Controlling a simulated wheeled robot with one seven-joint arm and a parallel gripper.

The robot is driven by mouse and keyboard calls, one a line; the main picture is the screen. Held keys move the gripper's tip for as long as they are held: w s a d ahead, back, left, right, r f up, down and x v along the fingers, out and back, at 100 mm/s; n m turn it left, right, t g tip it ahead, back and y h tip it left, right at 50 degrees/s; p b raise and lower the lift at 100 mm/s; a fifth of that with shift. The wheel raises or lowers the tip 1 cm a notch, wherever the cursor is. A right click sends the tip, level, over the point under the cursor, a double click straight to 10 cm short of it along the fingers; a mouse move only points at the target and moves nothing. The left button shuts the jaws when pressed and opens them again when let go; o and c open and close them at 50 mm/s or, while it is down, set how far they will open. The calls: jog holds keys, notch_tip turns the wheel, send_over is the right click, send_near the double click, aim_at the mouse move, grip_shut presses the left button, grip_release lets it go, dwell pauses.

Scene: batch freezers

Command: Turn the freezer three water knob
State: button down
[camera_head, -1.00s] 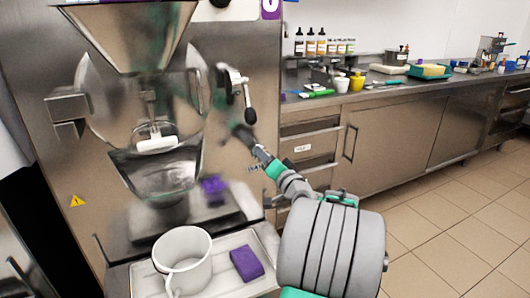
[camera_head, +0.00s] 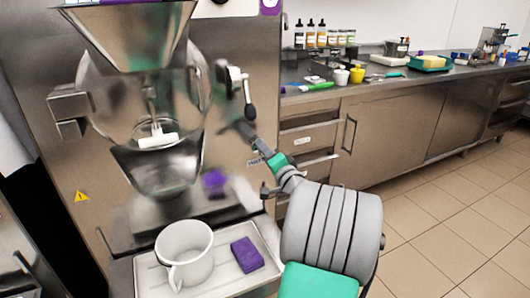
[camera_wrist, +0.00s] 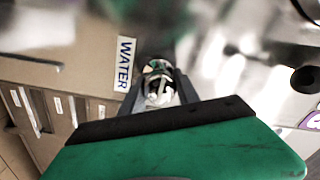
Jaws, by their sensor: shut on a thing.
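The freezer's water knob (camera_wrist: 158,88) is a small shiny metal knob beside a white label reading WATER (camera_wrist: 123,64) in the wrist view. My gripper (camera_wrist: 160,96) has its dark fingers on either side of the knob and is shut on it. In the head view my gripper (camera_head: 238,132) reaches the right part of the steel freezer's front (camera_head: 225,150), just below the black-tipped lever (camera_head: 249,110). The knob itself is hidden by the gripper there.
A steel tray (camera_head: 235,283) below the freezer spout holds a white jug (camera_head: 186,252) and a purple sponge (camera_head: 247,255). A steel counter (camera_head: 375,85) with bottles and cups runs along the right. The tiled floor (camera_head: 465,210) at right is clear.

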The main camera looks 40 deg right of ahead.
jog(key=c, duration=0.9)
grip_release()
jog(key=v, duration=0.8)
jog(key=shift+f, duration=0.1)
